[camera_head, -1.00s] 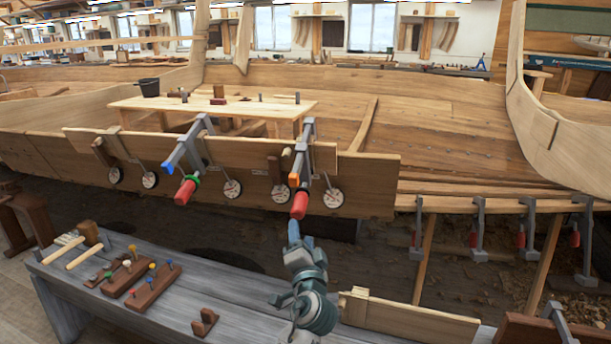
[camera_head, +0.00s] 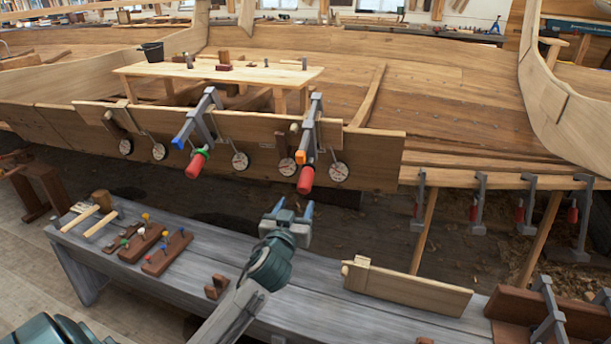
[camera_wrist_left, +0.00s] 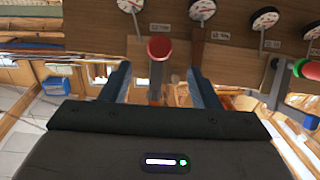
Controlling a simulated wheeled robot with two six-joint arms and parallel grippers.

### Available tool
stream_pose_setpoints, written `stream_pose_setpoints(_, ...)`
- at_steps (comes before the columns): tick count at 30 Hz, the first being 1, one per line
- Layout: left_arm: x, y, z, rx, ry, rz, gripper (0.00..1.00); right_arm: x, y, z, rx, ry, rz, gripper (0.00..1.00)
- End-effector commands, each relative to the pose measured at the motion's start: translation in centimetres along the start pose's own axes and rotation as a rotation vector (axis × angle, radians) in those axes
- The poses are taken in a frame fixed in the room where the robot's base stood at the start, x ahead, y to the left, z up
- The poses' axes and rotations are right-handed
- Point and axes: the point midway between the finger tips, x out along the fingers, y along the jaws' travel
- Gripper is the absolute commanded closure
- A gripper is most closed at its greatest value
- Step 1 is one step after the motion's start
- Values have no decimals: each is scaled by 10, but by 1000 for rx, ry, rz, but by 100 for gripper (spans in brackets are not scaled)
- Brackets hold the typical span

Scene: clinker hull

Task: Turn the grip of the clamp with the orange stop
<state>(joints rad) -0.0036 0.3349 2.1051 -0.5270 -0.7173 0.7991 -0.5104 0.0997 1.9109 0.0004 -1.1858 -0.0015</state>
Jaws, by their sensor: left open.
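The clamp with the orange stop (camera_head: 301,157) hangs on the plank edge, right of the clamp with the blue stop (camera_head: 179,143). Its red grip (camera_head: 306,181) points down toward me. My left gripper (camera_head: 290,209) is open and empty, just below and in front of this grip, apart from it in the head view. The other clamp's red grip (camera_head: 196,165) has a green collar. My right gripper is out of view.
Several round dials (camera_head: 339,172) hang along the plank (camera_head: 375,165) beside the clamps. A grey bench (camera_head: 195,270) below holds mallets, peg blocks and a wooden piece (camera_head: 408,287). More clamps (camera_head: 475,205) line the hull at right.

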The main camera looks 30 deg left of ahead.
Motion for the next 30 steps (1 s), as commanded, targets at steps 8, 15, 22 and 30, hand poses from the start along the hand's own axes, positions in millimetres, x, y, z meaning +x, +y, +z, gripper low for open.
stream_pose_setpoints(8,29,0,-2,-36,-6,9,44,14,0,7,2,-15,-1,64)
stream_pose_setpoints(15,75,1,-1,-34,-7,9,44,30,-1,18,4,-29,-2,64)
stream_pose_setpoints(22,102,1,0,-33,-7,9,44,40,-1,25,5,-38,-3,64)
stream_pose_setpoints(30,107,1,1,-32,-6,10,44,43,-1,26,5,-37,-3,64)
